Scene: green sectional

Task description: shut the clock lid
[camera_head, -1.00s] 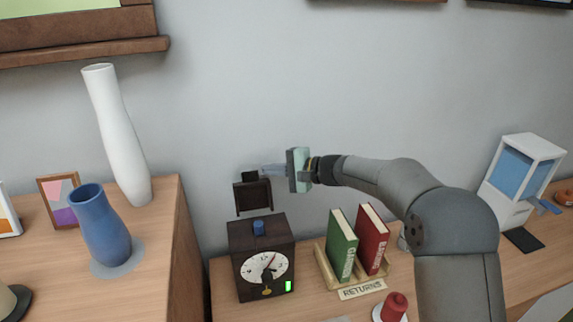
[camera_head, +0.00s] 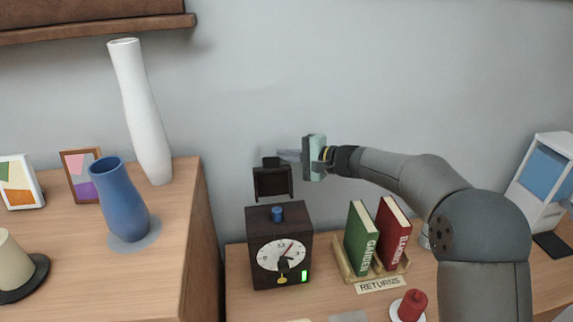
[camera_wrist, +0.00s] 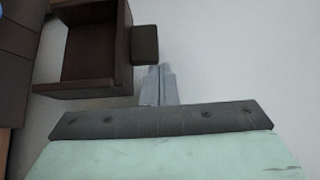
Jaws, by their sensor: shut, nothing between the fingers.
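The clock (camera_head: 279,246) is a dark brown box with a white dial, a blue knob on top and a small green light. Its lid (camera_head: 272,182) stands raised above the back of the box, a dark hollow frame with a small tab (camera_head: 271,161) on its upper edge. In the wrist view the lid (camera_wrist: 83,45) is at upper left, its tab (camera_wrist: 145,44) just beyond my fingertips. My gripper (camera_head: 280,155) is shut and empty, right by the tab at its right side. I cannot tell whether they touch.
A bookend with a green book (camera_head: 361,238) and a red book (camera_head: 391,234) stands right of the clock. A red object on a white dish (camera_head: 410,307) is in front. The left cabinet holds a blue vase (camera_head: 119,201) and a white vase (camera_head: 141,115).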

